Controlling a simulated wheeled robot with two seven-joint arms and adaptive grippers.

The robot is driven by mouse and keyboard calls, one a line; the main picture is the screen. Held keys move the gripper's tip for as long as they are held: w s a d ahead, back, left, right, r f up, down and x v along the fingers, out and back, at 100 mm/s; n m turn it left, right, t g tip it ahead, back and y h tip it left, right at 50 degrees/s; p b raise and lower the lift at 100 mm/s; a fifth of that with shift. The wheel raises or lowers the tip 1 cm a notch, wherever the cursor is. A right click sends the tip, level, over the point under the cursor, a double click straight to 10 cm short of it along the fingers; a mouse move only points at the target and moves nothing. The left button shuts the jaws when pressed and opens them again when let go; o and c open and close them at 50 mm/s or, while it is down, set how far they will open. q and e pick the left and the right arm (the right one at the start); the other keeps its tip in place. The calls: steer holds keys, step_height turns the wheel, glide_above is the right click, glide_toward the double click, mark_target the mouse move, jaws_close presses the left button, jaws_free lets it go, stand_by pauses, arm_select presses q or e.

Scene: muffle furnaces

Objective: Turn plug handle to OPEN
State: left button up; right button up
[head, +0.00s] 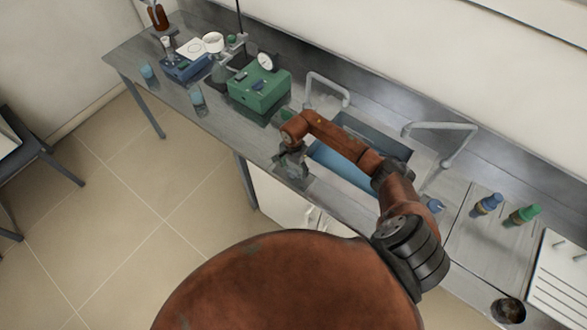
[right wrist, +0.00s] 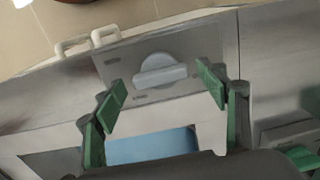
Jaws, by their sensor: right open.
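The plug handle (right wrist: 160,72) is a pale grey round knob with a raised bar, set on a flat metal plate (right wrist: 125,50) in the right wrist view. Its bar lies nearly crosswise in that picture, slightly tilted. Small marks on the plate are too small to read. My right gripper (right wrist: 162,90) is open, with its green-padded fingers on either side of the handle and apart from it. In the head view, my right gripper (head: 292,165) is over the counter's front edge by the sink, and the handle cannot be made out there. My left gripper is out of view.
The blue-lined sink (head: 338,178) is right of my gripper, with two pale faucets (head: 330,84) behind it. A green device (head: 258,92) stands to the left.

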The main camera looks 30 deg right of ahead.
steer(key=shift+c, duration=0.4)
steer(key=c, duration=1.1)
